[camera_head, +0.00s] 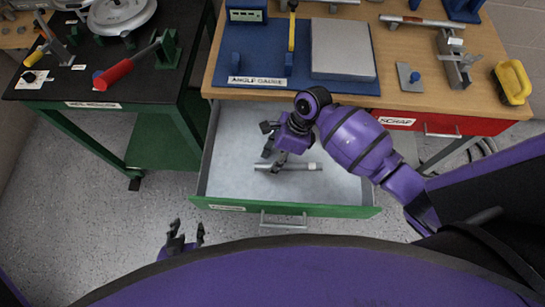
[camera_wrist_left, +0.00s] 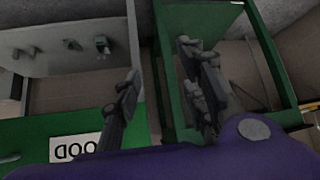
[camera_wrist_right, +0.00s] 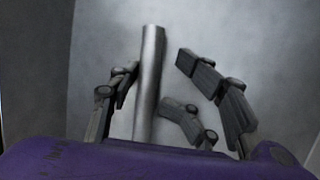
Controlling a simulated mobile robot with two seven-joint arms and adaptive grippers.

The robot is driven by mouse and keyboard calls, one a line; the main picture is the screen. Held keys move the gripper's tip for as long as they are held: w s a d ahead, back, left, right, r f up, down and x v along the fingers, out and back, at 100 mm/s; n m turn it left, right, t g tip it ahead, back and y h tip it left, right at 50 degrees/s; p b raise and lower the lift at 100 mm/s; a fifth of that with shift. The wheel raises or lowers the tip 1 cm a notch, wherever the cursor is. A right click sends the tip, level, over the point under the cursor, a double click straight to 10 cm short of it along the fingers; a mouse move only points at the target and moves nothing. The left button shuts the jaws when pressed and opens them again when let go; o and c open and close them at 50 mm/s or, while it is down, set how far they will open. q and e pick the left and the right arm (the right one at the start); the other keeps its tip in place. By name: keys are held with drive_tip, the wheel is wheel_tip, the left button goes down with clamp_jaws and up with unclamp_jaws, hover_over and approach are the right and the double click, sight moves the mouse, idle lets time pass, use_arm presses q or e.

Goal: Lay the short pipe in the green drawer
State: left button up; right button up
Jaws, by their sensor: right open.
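The short pipe (camera_head: 302,167) is a grey metal tube lying on the pale floor of the open green drawer (camera_head: 345,211). My right gripper (camera_head: 276,156) is over the drawer at the pipe's left end. In the right wrist view the pipe (camera_wrist_right: 150,75) runs between its spread fingers (camera_wrist_right: 157,75), and the fingers look apart from it. My left gripper (camera_head: 188,228) is open and empty, low in front of the drawer's left corner. In the left wrist view its fingers (camera_wrist_left: 160,65) are spread with nothing between them.
The wooden bench (camera_head: 400,50) above the drawer bears a blue gauge board (camera_head: 235,68), another pipe (camera_head: 420,20) and a yellow tray (camera_head: 512,82). A red scrap drawer (camera_head: 470,125) is at right. A black-topped green cart (camera_head: 95,85) stands at left. The drawer's middle is otherwise clear.

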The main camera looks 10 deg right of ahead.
drive_tip(key=shift+s+d+f, duration=0.1)
drive_tip(key=shift+d+f, duration=0.05)
drive_tip(key=shift+d, duration=0.05)
drive_tip(key=shift+r, duration=0.35)
drive_tip(key=v, duration=1.1)
drive_tip(key=shift+w+r, duration=0.2)
drive_tip(key=shift+r, duration=0.05)
